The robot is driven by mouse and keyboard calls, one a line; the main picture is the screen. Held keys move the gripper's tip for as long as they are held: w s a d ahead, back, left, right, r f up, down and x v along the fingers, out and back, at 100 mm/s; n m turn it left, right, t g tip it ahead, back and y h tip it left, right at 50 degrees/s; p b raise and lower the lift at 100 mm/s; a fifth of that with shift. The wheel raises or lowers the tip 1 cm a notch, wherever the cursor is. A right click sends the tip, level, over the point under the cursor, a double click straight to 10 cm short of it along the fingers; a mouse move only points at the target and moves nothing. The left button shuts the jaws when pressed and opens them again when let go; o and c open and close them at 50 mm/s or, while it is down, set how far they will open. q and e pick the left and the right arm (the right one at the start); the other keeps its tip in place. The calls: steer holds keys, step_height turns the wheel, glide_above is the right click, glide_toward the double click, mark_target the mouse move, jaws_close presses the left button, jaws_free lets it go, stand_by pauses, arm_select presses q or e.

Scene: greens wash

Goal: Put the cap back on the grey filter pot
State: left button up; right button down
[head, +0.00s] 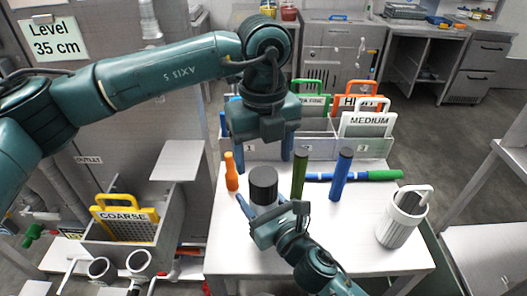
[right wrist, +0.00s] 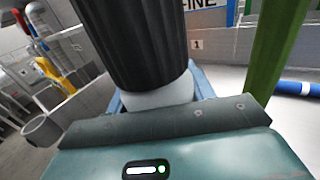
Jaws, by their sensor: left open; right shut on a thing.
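A dark ribbed cylinder (head: 263,184), which looks like the cap, is in my right gripper (head: 262,208), over the white table. In the right wrist view the ribbed cylinder (right wrist: 135,40) has a white lower part (right wrist: 157,95) between the blue fingers. My left gripper (head: 258,143) is open and empty, pointing down above and behind the cylinder. Two open-topped round pots, a left one (head: 101,268) and a right one (head: 140,262), stand at the lower left. I cannot tell which is the grey filter pot.
A blue-green tube (head: 370,176) lies behind. Labelled screens stand in a rack (head: 320,145).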

mark_target(263, 176)
stand_by(0.3)
arm_select(q)
steer(key=shift+f, duration=4)
